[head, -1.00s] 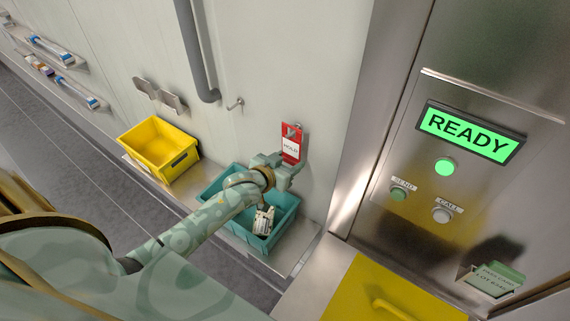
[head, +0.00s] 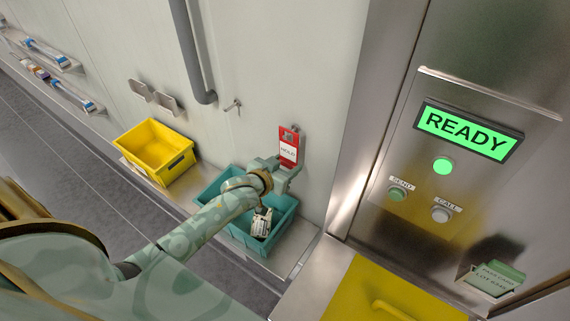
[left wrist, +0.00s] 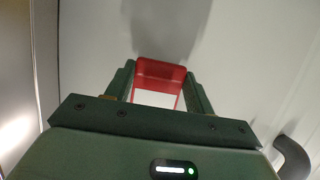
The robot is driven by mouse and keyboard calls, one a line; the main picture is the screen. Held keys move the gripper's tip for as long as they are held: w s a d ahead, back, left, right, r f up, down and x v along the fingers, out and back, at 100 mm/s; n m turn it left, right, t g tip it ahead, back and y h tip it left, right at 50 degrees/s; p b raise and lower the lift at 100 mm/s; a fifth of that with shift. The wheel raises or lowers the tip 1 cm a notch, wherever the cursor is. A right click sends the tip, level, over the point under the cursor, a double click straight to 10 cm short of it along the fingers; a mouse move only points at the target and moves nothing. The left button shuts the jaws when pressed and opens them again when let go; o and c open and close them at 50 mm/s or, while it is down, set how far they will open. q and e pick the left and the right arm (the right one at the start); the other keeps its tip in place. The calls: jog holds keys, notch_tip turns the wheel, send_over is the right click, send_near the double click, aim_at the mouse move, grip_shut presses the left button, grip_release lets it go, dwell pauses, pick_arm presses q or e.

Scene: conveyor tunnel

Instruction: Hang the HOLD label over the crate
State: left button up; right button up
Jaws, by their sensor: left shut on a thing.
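The HOLD label (head: 288,150) is a red tag with a white panel reading HOLD. It is upright near the pale wall, above the back right of the teal crate (head: 284,229). My left gripper (head: 287,166) is shut on its lower part. In the left wrist view the red label (left wrist: 160,72) shows between the two fingers (left wrist: 158,98). A small metal fitting shows at the label's top; I cannot tell whether the label hangs on it. A whitish item (head: 262,222) lies in the crate, partly behind my arm. My right gripper is not in view.
A yellow crate (head: 178,170) stands left of the teal one on the ledge. An empty wall peg (head: 233,105) and a grey pipe (head: 190,50) are left of the label. A steel panel with a green READY screen (head: 463,131) is at right.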

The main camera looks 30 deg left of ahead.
pick_arm(q)
jog(key=shift+f, duration=0.3)
jog(key=o, duration=1.5)
jog(key=shift+c, duration=0.2)
jog(key=shift+s, duration=0.1)
jog(key=v, duration=1.6)
